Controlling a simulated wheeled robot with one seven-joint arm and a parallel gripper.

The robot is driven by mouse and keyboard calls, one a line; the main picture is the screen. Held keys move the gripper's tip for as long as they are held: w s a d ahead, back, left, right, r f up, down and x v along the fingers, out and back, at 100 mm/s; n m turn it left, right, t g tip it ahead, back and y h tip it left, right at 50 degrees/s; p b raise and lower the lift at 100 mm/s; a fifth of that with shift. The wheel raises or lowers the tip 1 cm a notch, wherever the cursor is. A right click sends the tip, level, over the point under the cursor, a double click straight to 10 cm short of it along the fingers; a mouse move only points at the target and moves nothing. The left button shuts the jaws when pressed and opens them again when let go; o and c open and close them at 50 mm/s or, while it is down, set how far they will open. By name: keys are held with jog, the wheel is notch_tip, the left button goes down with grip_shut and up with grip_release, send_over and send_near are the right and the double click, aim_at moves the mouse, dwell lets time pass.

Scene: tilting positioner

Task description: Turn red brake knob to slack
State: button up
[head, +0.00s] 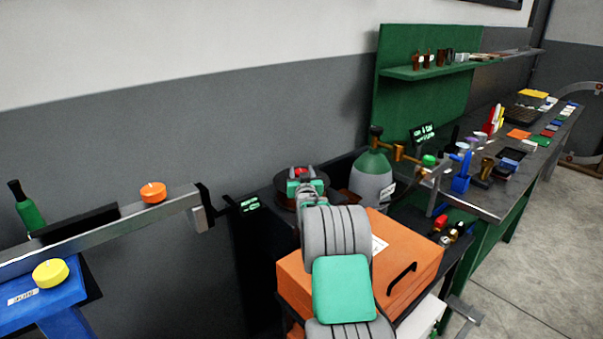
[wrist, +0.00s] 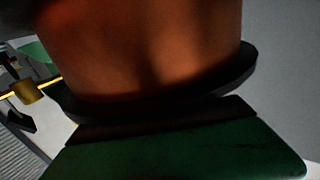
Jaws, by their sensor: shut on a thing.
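The red brake knob (head: 301,171) shows as a small red patch between the teal fingers of my gripper (head: 301,178). A dark round part (head: 283,196) lies around and behind the gripper. My gripper is shut on the knob. In the wrist view the red knob (wrist: 150,50) fills the upper middle as a dim red-brown curved side with a dark rim below it. A green finger (wrist: 180,150) spans the bottom of that view. Any marks on the knob and its turned position are hidden.
An orange case (head: 415,245) lies under my arm. A grey-green gas cylinder (head: 372,178) with brass fittings stands to the right. At the left are an orange knob (head: 153,192) on a metal rail and a yellow knob (head: 50,272). A small lit display (head: 249,204) is left of my gripper.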

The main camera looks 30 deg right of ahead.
jog(key=c, duration=0.3)
jog(key=shift+d+f+y+b, duration=0.1)
jog(key=shift+f+y+b, duration=0.2)
jog(key=shift+b, duration=0.45)
jog(key=shift+c, duration=0.2)
jog(key=n+y+b, duration=0.1)
jog(key=b, duration=0.1)
jog(key=t+y+b, duration=0.1)
jog(key=b, duration=0.1)
jog(key=shift+d+f+n, duration=0.15)
jog(key=shift+f+n, duration=0.1)
jog(key=shift+n, duration=0.15)
jog(key=y+b, duration=0.1)
jog(key=n+y+b, duration=0.1)
jog(key=b, duration=0.1)
jog(key=shift+r+n+t, duration=0.2)
jog(key=shift+n+t, duration=0.1)
jog(key=shift+t, duration=0.1)
jog(key=shift+a+r+n+y+b, duration=0.2)
jog(key=shift+n+y+b, duration=0.15)
jog(key=shift+y, duration=0.25)
jog(key=shift+a+r+n+y+b, duration=0.1)
jog(key=shift+r+n+y+b, duration=0.15)
jog(key=shift+y+b, duration=0.25)
jog(key=o, duration=1.4)
jog(key=shift+c, duration=0.2)
jog(key=shift+f, duration=0.1)
